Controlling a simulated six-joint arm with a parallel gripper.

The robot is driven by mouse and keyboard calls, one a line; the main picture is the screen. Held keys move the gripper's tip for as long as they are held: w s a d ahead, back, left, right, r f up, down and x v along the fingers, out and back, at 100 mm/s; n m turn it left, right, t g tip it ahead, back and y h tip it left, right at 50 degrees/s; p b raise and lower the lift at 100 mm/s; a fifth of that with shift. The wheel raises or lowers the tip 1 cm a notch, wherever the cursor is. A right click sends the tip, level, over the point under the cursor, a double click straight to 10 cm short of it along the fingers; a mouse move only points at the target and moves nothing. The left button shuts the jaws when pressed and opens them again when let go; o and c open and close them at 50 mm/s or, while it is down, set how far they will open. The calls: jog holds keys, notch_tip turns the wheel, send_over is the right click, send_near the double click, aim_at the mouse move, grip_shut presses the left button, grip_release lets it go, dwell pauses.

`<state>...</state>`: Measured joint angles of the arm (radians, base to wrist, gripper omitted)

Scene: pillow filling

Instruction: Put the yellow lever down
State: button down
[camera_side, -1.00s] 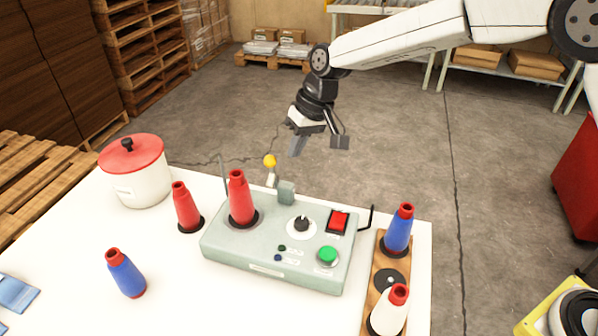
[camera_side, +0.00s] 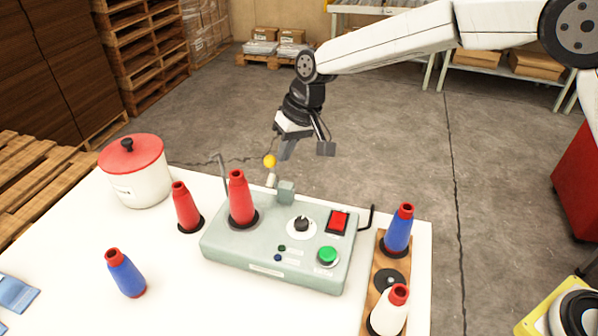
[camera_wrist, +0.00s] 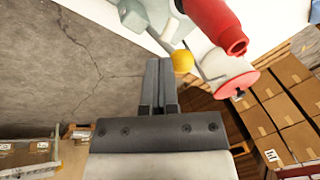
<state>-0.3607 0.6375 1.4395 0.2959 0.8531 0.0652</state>
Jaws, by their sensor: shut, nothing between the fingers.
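The yellow lever (camera_side: 269,161) shows as a yellow ball knob on a short pale stalk beside a grey block at the back of the grey-green machine (camera_side: 225,250). Its knob points up. My gripper (camera_side: 284,152) is shut and empty, above and slightly right of the knob in the side view. In the wrist view the two fingers (camera_wrist: 160,64) lie together, and the yellow knob (camera_wrist: 183,61) appears just right of their tips. I see no clear contact between them.
A red cone (camera_side: 240,198) stands on the machine near the lever, with a thin bent rod (camera_side: 222,176) behind it. A white pot with a red lid (camera_side: 140,185) stands left. A dial (camera_side: 302,225), red switch (camera_side: 338,221) and green button (camera_side: 327,255) are on the machine.

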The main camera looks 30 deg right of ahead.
jog(key=shift+s+a, duration=0.15)
jog(key=shift+s, duration=0.05)
jog(key=shift+s+a+f+n+t+h, duration=0.7)
jog(key=shift+s+a+f+t+h, duration=2.2)
jog(key=shift+s+a+f+t, duration=0.2)
jog(key=shift+f, duration=0.15)
jog(key=shift+w+d, duration=0.1)
jog(key=shift+d, duration=0.05)
jog(key=shift+w+d, duration=0.4)
jog(key=shift+d, duration=0.1)
jog(key=shift+w+d, duration=0.1)
jog(key=shift+w, duration=0.1)
